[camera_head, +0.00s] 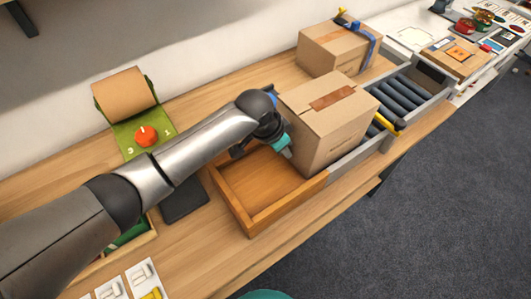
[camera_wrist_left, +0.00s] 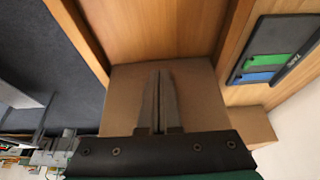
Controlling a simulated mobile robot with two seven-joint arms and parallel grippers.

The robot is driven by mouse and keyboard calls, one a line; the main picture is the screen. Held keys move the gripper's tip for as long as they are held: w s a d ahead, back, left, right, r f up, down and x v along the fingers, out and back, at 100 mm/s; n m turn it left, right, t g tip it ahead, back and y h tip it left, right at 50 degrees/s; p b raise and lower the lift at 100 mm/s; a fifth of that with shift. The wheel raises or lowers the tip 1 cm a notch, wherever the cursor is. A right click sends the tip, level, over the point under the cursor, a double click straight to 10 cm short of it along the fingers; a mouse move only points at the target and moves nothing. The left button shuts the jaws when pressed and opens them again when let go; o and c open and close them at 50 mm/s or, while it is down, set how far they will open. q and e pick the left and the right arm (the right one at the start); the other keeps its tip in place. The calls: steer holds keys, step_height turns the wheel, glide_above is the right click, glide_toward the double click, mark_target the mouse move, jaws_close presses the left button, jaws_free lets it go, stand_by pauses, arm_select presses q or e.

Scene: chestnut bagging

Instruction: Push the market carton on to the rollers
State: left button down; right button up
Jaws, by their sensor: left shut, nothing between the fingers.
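A closed brown carton (camera_head: 322,140) with a brown tape strip on top stands at the far end of a shallow wooden tray (camera_head: 233,207), beside the near end of the grey rollers (camera_head: 402,94). My left gripper (camera_head: 286,147) is at the carton's left side, low down, with its fingertips largely hidden in the head view. In the left wrist view the fingers (camera_wrist_left: 159,100) are together and empty, in front of a brown carton face (camera_wrist_left: 118,88). Whether they touch it I cannot tell. My right gripper is not in view.
A second carton (camera_head: 325,55) with a blue tape dispenser stands behind, near the wall. A yellow piece (camera_head: 385,123) sits at the rollers' front edge. A paper roll (camera_head: 132,95) and an orange knob (camera_head: 146,135) are at the left. The bench front drops to dark floor.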

arm_select(q)
steer(key=shift+w+d+b, duration=0.6)
steer(key=shift+w+d, duration=0.15)
steer(key=shift+d, duration=0.35)
steer(key=shift+w+d+b, duration=0.55)
steer(key=shift+d+b, duration=0.1)
steer(key=shift+d, duration=0.1)
steer(key=shift+w+d+b, duration=0.5)
steer(key=shift+d+b, duration=0.1)
steer(key=shift+d, duration=0.15)
steer(key=p, duration=1.9)
glide_toward(307, 95)
steer(key=s+d+f, duration=0.2)
steer(key=s+f, duration=0.1)
steer(key=f, duration=0.1)
steer(key=shift+s+r, duration=0.1)
steer(key=shift+s, duration=0.1)
